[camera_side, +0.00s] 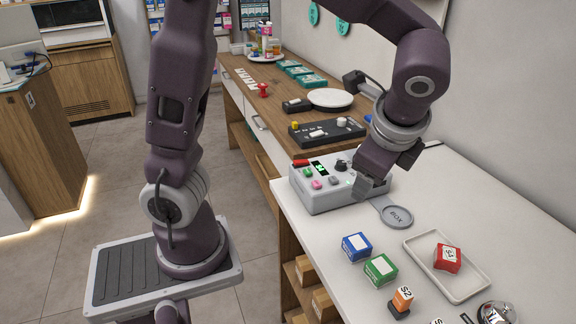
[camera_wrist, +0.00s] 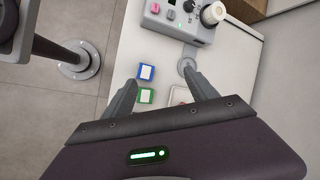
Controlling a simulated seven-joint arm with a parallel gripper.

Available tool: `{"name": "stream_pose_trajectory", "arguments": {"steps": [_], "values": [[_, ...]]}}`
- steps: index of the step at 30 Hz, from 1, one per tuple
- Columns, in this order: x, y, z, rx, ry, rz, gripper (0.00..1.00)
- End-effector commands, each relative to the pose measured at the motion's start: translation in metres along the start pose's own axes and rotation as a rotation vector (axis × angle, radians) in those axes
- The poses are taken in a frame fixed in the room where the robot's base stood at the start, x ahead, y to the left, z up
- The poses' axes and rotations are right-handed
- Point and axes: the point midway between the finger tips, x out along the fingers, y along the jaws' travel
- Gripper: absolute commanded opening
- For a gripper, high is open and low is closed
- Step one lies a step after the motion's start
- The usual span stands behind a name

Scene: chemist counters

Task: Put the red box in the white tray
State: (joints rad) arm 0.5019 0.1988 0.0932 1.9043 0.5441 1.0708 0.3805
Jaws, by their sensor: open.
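The red box (camera_side: 447,258) has a white label and rests inside the white tray (camera_side: 422,265) on the white counter in the side view. A corner of the tray shows in the wrist view (camera_wrist: 179,96), largely hidden behind my gripper. My gripper (camera_side: 364,189) is open and empty beside the grey control device, well apart from the red box. Its two fingers show spread in the wrist view (camera_wrist: 162,92). The red box cannot be made out in the wrist view.
A blue box (camera_side: 356,247) and a green box (camera_side: 380,270) stand left of the tray. A grey control device (camera_side: 325,185) and a round grey pad (camera_side: 397,216) lie behind them. An orange box (camera_side: 402,299) on a dark stand is near the front.

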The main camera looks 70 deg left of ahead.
Motion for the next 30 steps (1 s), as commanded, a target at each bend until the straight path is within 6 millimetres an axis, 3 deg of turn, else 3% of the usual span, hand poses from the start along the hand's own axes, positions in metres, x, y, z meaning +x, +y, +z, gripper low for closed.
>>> {"name": "stream_pose_trajectory", "arguments": {"steps": [1,3,7,10,14,30], "values": [[-0.017,0.009,0.032,-0.178,0.072,0.046,0.67],[-0.037,0.033,0.066,-0.436,0.174,0.114,0.67],[-0.060,0.078,0.101,-0.837,0.332,0.196,0.67],[-0.067,0.101,0.108,-1.035,0.413,0.229,0.67],[-0.069,0.114,0.110,-1.145,0.460,0.246,0.67],[-0.069,0.114,0.110,-1.150,0.462,0.248,0.67]]}}
